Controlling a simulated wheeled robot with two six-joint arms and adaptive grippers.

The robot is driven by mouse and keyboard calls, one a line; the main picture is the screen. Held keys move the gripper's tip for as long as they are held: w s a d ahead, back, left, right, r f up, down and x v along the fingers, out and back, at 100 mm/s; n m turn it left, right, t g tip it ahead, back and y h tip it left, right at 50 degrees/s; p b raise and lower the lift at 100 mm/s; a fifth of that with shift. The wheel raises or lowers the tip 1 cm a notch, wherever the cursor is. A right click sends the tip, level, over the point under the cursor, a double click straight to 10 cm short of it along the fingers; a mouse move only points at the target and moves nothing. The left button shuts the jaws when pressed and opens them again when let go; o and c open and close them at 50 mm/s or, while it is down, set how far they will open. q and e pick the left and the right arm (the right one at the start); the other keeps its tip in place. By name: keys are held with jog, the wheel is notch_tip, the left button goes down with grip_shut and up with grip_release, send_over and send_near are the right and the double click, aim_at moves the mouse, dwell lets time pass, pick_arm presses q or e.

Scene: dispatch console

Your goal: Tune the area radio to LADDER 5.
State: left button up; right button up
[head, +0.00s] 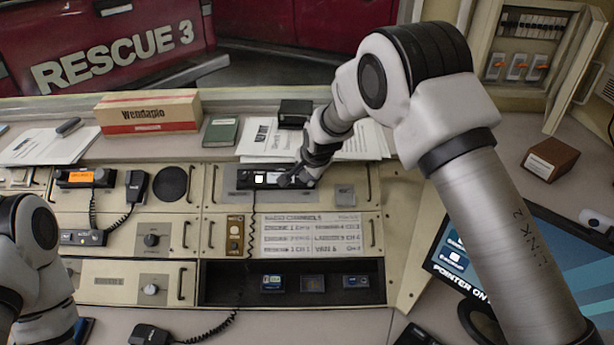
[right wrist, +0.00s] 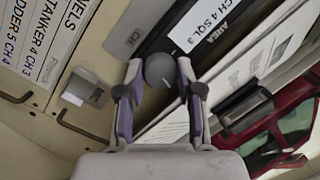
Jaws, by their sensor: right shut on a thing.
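The area radio (head: 246,182) is a dark unit in the upper console panel. Its small white display (right wrist: 205,25) reads "CH 4 SQL 3", with "AREA" printed beside it. My right gripper (head: 292,180) is at the radio's right end. In the right wrist view its two fingers are shut on a round dark knob (right wrist: 160,70), one on each side. The white channel card (head: 315,235) is below the radio; its visible part in the right wrist view (right wrist: 38,35) shows "DDER 5 CH 4" and "TANKER 4 CH 3". My left gripper is out of view; only its arm shows at lower left.
Another radio (head: 75,178) with an orange display and a handset (head: 136,186) is at left. A coiled cord hangs below the area radio. A cardboard box (head: 148,112), green book (head: 221,132) and papers lie behind the panel. A monitor (head: 470,270) stands at right.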

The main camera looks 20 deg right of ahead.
jog(key=shift+s+f+m, duration=0.15)
jog(key=shift+f+m, duration=0.05)
jog(key=shift+m, duration=0.3)
jog(key=o, duration=0.9)
jog(key=shift+c, duration=0.2)
jog(key=o, duration=0.3)
jog(key=v, duration=1.2)
